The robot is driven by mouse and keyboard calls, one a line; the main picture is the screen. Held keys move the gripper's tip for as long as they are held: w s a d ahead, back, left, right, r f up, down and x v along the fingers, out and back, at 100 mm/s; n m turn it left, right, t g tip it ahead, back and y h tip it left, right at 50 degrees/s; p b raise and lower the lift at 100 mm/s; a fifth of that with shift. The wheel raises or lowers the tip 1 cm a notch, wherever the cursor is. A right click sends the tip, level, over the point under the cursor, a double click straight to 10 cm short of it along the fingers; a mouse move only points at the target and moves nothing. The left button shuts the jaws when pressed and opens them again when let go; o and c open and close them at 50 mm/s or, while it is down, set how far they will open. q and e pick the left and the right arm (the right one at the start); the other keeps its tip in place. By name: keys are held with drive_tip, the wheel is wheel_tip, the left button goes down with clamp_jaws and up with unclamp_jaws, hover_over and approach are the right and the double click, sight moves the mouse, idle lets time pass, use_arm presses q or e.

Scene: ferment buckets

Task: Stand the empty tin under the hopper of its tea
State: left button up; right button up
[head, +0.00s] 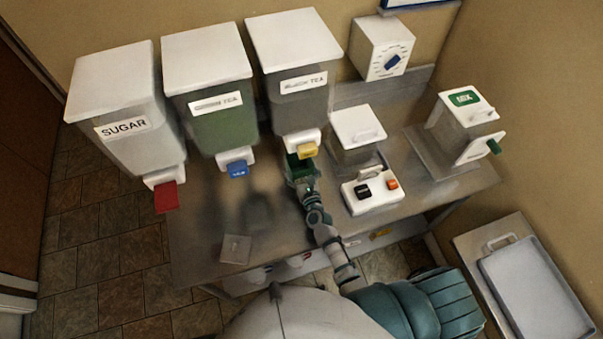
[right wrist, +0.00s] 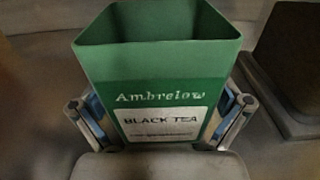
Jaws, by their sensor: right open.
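The green tin (right wrist: 160,75), lettered "Ambrelow" and "BLACK TEA", stands upright with its top open; its bottom inside is not visible. In the head view the tin (head: 296,167) is under the yellow-levered spout (head: 307,150) of the right-hand tea hopper (head: 300,105), partly hidden by that spout. My right gripper (head: 302,182) is at the tin's near side. In the right wrist view the open fingers of this gripper (right wrist: 160,118) stand on either side of the tin. The other tea hopper (head: 222,118) has green contents and a blue lever (head: 238,170). My left gripper is out of view.
A sugar hopper (head: 138,140) with a red lever stands at the left. A lidded canister (head: 355,150) and a white switch box (head: 371,194) are right of my arm. A small square piece (head: 236,249) lies on the metal table (head: 200,225). A mixer unit (head: 465,120) stands farther right.

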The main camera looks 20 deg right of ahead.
drive_tip(key=s, duration=0.8)
drive_tip(key=s+r+b, duration=0.1)
drive_tip(key=s, duration=0.3)
drive_tip(key=shift+d, duration=0.15)
